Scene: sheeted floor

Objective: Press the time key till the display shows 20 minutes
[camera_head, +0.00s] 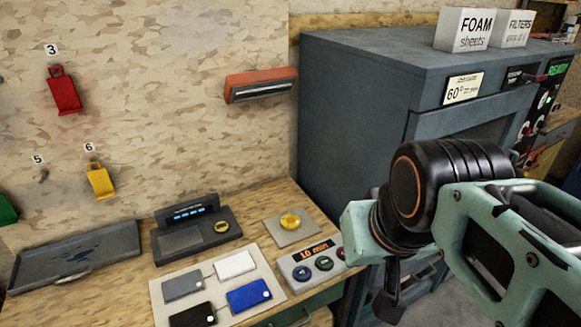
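A grey timer panel (302,267) lies at the right front of the wooden bench. Its display (314,251) shows orange characters that read as "10 min". Below the display are a green key (301,273), a dark blue key (324,263) and a red key (341,253); their labels are too small to read. My gripper (391,300) is the dark part hanging below the arm's wrist, right of the panel and apart from the keys. Its fingers are small and dark, and I cannot tell whether they are open.
A pale board (268,296) with several coloured cards lies left of the panel. Behind are a yellow knob (291,220) on a plate and a dark device (193,236) with a blue-lit display. A large grey oven-like cabinet (350,100) stands at right. A dark tray (75,257) lies at left.

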